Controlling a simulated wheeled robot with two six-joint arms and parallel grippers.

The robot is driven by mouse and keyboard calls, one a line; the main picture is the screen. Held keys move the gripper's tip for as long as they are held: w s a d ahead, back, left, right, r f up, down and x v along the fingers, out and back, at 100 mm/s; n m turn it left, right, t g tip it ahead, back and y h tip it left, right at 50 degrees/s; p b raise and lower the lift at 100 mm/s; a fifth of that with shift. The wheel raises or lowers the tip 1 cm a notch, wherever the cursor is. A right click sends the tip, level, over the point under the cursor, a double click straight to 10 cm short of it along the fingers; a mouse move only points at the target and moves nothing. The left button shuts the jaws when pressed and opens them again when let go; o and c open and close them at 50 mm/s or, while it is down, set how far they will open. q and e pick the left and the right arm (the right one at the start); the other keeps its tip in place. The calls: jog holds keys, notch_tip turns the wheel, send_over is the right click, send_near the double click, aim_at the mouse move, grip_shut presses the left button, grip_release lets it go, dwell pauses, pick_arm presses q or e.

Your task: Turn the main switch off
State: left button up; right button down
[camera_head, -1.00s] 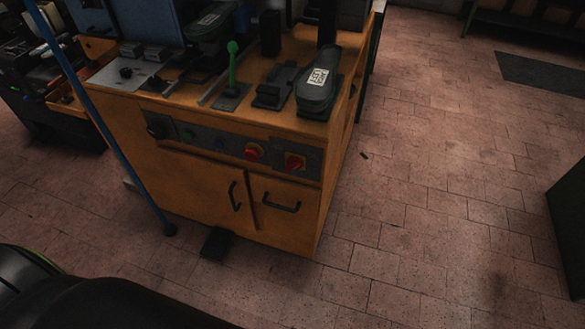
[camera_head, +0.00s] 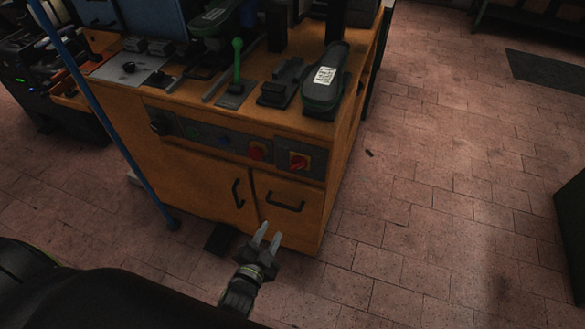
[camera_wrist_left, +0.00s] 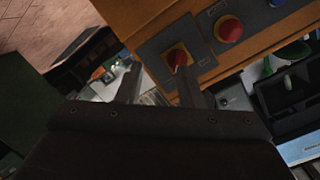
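The main switch (camera_head: 299,160) is a red rotary knob on a yellow plate, at the right end of the grey panel on the orange machine cabinet. It also shows in the left wrist view (camera_wrist_left: 179,57), near the tip of one finger. In that view its red handle looks tilted; its exact setting is hard to read. My left gripper (camera_head: 268,236) is open and empty, its two fingers apart. In the head view it appears below the switch, in front of the lower cabinet doors, apart from the switch. My right gripper is not in view.
A red push button (camera_head: 257,151) sits just left of the switch. Black door handles (camera_head: 286,202) stick out below the panel. A green lever (camera_head: 237,62) and a dark shoe form (camera_head: 323,86) stand on top. A blue pole (camera_head: 115,140) is at left.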

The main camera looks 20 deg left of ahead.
pick_arm(q)
notch_tip(320, 180, up, 5)
jog(key=w+m+t, duration=0.1)
jog(key=b, duration=0.2)
send_near(296, 169)
jog(key=shift+t, duration=0.3)
jog(key=w+b, duration=0.1)
jog(key=w, duration=0.3)
jog(key=w+f+b, duration=0.1)
jog(key=w, duration=0.2)
jog(key=shift+b, duration=0.35)
jog(key=shift+w+b, duration=0.55)
jog(key=shift+w, duration=0.1)
jog(key=shift+w+r, duration=0.2)
jog(key=shift+w, duration=0.15)
jog(key=shift+c, duration=0.4)
grip_shut()
